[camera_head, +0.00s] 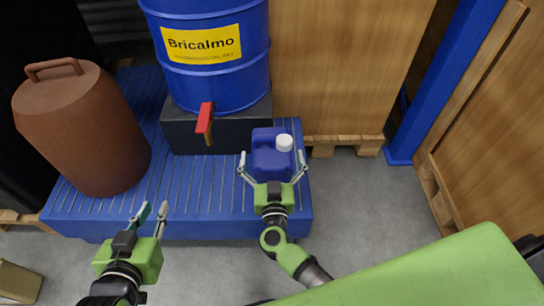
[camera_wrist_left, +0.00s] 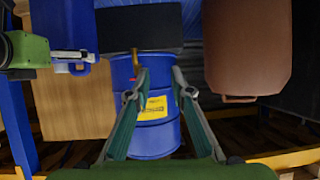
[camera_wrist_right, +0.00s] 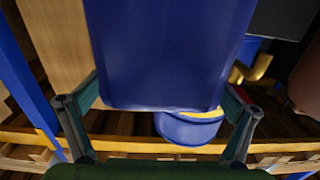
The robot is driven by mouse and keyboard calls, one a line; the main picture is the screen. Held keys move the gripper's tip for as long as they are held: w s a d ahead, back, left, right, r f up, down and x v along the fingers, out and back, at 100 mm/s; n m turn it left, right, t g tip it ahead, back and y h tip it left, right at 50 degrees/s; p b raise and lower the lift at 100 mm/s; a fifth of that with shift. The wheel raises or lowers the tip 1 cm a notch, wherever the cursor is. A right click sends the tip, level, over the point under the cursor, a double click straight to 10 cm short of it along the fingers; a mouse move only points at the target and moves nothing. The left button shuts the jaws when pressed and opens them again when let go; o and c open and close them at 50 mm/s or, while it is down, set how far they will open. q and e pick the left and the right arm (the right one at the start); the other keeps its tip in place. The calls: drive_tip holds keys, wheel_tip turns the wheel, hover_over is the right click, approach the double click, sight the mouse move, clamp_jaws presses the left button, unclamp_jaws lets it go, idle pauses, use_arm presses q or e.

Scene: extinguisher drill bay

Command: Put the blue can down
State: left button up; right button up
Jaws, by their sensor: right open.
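The blue can (camera_head: 263,163) with a white cap stands upright on the right end of the blue slatted pallet (camera_head: 190,228). My right gripper (camera_head: 272,168) is open, with one finger on each side of the can's near part. In the right wrist view the can (camera_wrist_right: 165,50) fills the space ahead of the spread fingers, and I cannot tell whether they touch it. My left gripper (camera_head: 153,208) is open and empty at the pallet's front edge. The can also shows at the left of the left wrist view (camera_wrist_left: 72,48).
A blue drum (camera_head: 215,80) with a yellow label sits on a black block (camera_head: 190,135) with a red-handled tap (camera_head: 205,117). A brown container (camera_head: 80,125) stands at the left. Wooden crates (camera_head: 345,60) and a blue post (camera_head: 440,90) are on the right. Grey floor (camera_head: 365,200) is free there.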

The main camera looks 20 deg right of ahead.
sight(273, 171)
drive_tip(key=shift+s, duration=0.1)
